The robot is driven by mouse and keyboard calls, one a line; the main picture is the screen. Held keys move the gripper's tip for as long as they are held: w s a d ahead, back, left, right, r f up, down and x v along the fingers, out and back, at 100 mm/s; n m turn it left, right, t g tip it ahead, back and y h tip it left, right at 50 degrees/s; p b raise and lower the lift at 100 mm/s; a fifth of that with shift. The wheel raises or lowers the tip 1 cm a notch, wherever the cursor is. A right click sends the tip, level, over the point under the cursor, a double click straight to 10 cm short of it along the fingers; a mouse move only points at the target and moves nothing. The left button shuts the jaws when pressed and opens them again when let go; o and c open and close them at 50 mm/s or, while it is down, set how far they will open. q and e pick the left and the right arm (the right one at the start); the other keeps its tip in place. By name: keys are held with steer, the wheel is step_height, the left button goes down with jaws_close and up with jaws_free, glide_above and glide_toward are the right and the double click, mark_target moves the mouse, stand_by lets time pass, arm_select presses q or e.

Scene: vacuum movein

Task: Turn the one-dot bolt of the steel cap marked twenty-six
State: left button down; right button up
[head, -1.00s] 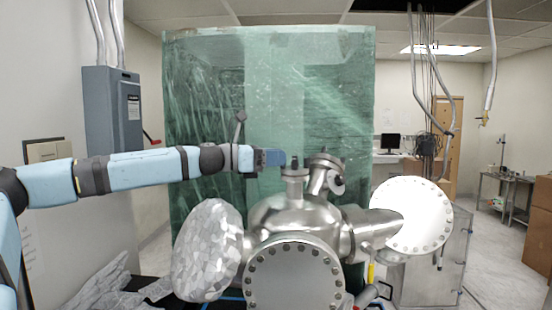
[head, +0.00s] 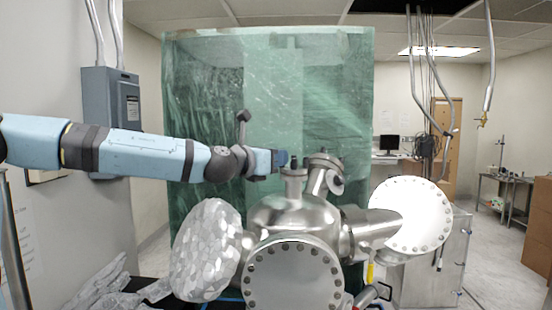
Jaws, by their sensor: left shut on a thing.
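A steel vacuum chamber (head: 290,216) stands in the middle of the head view, with several flanged ports. A small steel cap (head: 294,172) tops its upright front port, and another capped port (head: 322,160) leans beside it. The number marks and bolt dots are too small to read. My left gripper (head: 281,158) comes in level from the left, just above the upright port's cap. It is shut on a small bolt at that cap; the bolt is mostly hidden by the jaws. My right gripper is not in view.
A big round bolted flange (head: 292,277) faces me at the front. A foil-wrapped port (head: 207,250) bulges left, and a white round flange (head: 412,218) sits right. Crumpled foil (head: 105,288) lies at the lower left.

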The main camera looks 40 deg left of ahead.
arm_select(q)
steer(key=shift+d+f+n+y, duration=0.1)
steer(key=shift+n+y, duration=0.5)
steer(key=shift+y, duration=0.7)
steer(key=c, duration=1.1)
jaws_free()
steer(key=s+b, duration=0.1)
steer(key=s, duration=0.3)
steer(key=s+b, duration=0.1)
steer(key=s, duration=0.4)
steer(key=s+d+b, duration=0.1)
steer(key=s, duration=0.3)
steer(key=shift+s, duration=0.4)
